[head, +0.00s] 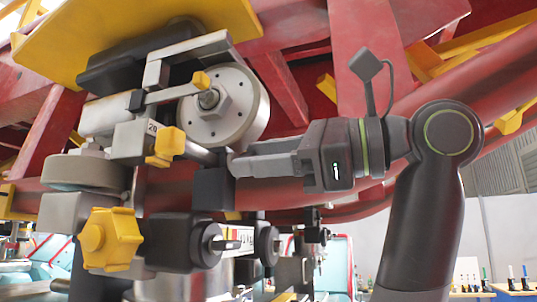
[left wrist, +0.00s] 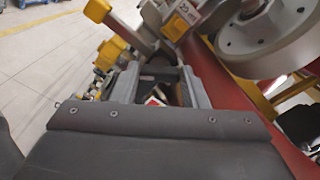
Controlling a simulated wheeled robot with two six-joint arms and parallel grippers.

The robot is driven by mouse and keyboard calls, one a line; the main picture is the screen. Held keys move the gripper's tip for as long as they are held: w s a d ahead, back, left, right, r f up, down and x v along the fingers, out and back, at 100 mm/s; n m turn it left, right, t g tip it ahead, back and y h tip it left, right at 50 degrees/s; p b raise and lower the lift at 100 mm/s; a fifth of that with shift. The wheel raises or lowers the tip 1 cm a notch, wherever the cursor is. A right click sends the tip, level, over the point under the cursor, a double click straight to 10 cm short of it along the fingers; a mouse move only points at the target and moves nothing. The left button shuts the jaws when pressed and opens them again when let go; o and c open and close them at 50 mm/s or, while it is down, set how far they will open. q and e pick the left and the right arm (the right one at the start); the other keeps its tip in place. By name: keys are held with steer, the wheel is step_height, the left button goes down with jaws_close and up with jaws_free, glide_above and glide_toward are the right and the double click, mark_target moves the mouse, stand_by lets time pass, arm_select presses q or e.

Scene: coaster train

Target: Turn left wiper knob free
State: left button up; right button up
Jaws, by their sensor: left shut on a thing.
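My left gripper (head: 236,165) comes in from the right in the head view. Its jaws point left at the end of a short grey rod (head: 203,155), below the big grey wheel. In the left wrist view the two grey fingers (left wrist: 156,88) close around a dark part between them. This part seems to be the left wiper knob, but the fingers mostly hide it, so its shape and how far it is turned cannot be told. My right gripper is not in view.
The grey wheel (head: 241,105) is close above my gripper. A small yellow knob (head: 168,146) by a "20" label and a large yellow star knob (head: 110,238) stand to the left. A black block (head: 213,189) is just below the fingertips. Red beams (head: 300,190) run behind.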

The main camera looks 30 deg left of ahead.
arm_select(q)
steer(key=n, duration=1)
steer(key=shift+n, duration=0.5)
